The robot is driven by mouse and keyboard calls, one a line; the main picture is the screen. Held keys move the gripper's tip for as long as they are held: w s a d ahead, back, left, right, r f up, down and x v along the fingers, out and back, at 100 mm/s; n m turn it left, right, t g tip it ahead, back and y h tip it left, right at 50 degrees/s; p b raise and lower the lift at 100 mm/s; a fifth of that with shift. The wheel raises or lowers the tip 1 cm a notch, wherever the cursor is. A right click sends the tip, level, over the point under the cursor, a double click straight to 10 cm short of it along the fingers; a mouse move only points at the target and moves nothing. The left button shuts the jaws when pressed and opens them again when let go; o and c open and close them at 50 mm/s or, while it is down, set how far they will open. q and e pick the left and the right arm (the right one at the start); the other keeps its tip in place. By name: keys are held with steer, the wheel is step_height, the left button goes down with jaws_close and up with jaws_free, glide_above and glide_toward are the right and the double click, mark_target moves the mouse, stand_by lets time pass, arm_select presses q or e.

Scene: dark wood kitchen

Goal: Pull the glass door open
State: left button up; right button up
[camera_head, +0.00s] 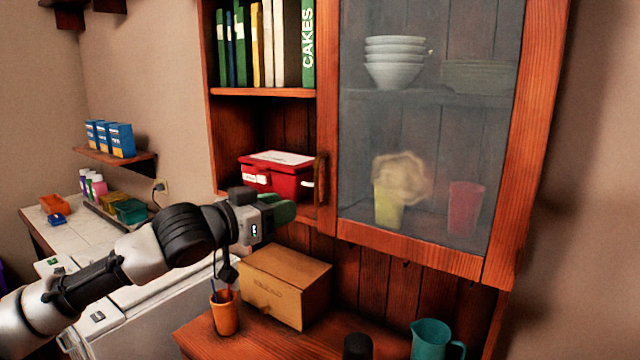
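The glass door (427,130) of the wooden wall cabinet is closed, its wood frame flush with the cabinet front. Its dark vertical handle (321,180) is on the left side of the frame. My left gripper (284,212) comes in from the left, with green fingertips pointing toward the handle. It is below and to the left of the handle and looks apart from it. The finger gap is not clear from this angle. My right gripper is not in view.
A red box (290,182) sits on the open shelf just above my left gripper. Below, the wooden counter (260,342) holds a wooden box (284,288), an orange cup (224,318) and a teal jug (432,340). Bowls (395,62) stand behind the glass.

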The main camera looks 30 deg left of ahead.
mark_target(315, 185)
arm_select(q)
steer(key=w+p, duration=0.1)
steer(key=w, duration=0.2)
steer(key=w+d+r+p, duration=0.1)
steer(key=w+p, duration=0.1)
steer(key=w, duration=0.1)
steer(key=w+d+r+p, duration=0.1)
steer(key=w+p, duration=0.1)
steer(key=w, duration=0.1)
steer(key=shift+w+d+f, duration=0.15)
steer(key=shift+w+d, duration=0.15)
steer(key=shift+w, duration=0.2)
jaws_close()
